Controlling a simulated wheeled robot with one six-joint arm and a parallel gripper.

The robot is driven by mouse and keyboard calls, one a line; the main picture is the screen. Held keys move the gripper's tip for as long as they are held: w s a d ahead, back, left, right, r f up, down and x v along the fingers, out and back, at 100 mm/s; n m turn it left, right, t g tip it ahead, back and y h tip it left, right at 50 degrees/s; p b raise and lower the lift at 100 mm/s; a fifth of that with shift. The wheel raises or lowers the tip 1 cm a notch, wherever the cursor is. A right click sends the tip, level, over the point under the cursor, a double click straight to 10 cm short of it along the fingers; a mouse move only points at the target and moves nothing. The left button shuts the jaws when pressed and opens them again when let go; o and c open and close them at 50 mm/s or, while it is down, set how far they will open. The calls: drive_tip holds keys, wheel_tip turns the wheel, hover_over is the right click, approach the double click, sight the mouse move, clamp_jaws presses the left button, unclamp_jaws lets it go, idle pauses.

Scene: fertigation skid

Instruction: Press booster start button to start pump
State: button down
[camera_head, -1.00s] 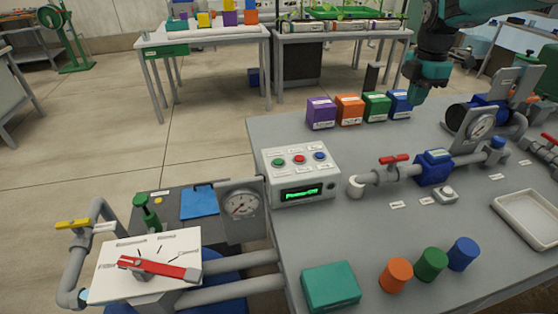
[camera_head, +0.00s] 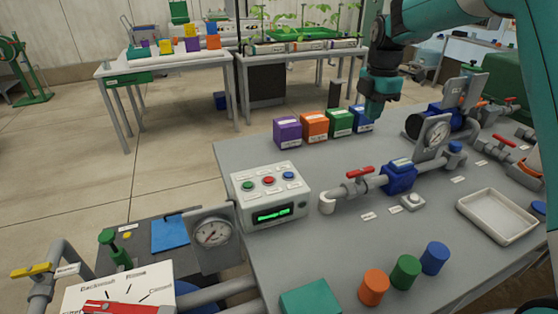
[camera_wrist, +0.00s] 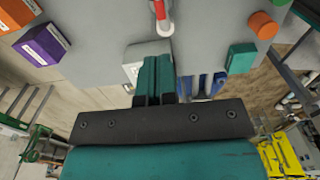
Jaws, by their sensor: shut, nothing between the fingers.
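A grey control box (camera_head: 270,195) stands on the grey skid table. Its top panel carries a green button (camera_head: 248,186), a red button (camera_head: 268,181) and a blue button (camera_head: 288,175). The labels are too small to read. Its front has a lit green display (camera_head: 272,214). My gripper (camera_head: 372,112) hangs at the back of the table, in front of the blue box, up and to the right of the control box and apart from it. In the wrist view the teal fingers (camera_wrist: 154,62) are together, with the control box (camera_wrist: 146,52) partly hidden behind them.
Purple (camera_head: 287,132), orange (camera_head: 315,126), green (camera_head: 341,121) and blue boxes line the back of the table. A red-handled valve (camera_head: 360,172) and pipe run right of the control box. A pressure gauge (camera_head: 212,233) stands to its left. A white tray (camera_head: 498,216) is at right.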

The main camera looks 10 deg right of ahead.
drive_tip(key=s+a+r+m+y, duration=0.1)
drive_tip(key=s+a+r+m, duration=0.2)
drive_tip(key=s+a, duration=0.35)
drive_tip(key=s+a+r+m+y, duration=0.1)
drive_tip(key=s+a+r+m, duration=0.15)
drive_tip(key=s+a, duration=0.45)
drive_tip(key=s+a+m+y, duration=0.1)
drive_tip(key=s+m, duration=0.3)
drive_tip(key=s, duration=0.7)
drive_tip(key=s+a+f+m+y, duration=0.1)
drive_tip(key=s+a+m, duration=0.2)
drive_tip(key=s, duration=0.7)
drive_tip(key=shift+s+a+f+m, duration=0.25)
drive_tip(key=shift+s+a+m, duration=0.1)
drive_tip(key=shift+a, duration=0.35)
